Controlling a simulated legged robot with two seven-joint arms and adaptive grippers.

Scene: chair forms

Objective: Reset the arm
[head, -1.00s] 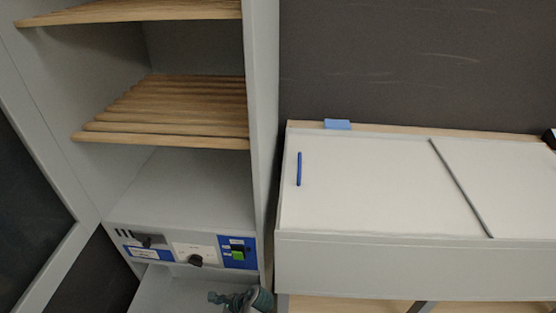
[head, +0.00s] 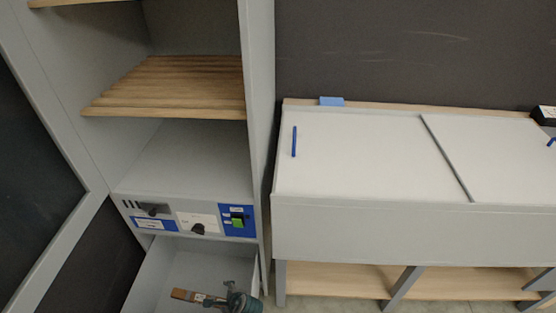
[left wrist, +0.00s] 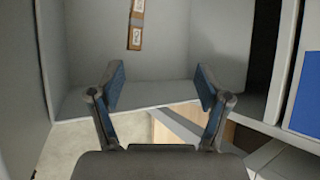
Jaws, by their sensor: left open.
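My left gripper (head: 238,301) shows at the bottom of the head view, in front of the open grey drawer below the control panel. In the left wrist view the left gripper (left wrist: 160,82) is open, its two blue-padded fingers spread wide with nothing between them. A brown block with white labels (head: 188,295) lies in the drawer (head: 160,275). It also shows in the left wrist view (left wrist: 136,25), beyond the fingertips and apart from them. My right gripper is not in view.
The cabinet has a slatted wooden shelf (head: 170,88) above a control panel (head: 190,218) with knobs and a green switch. To the right stands a white-topped desk (head: 350,155) with a blue handle (head: 294,141) and a blue block (head: 331,101) at its back edge.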

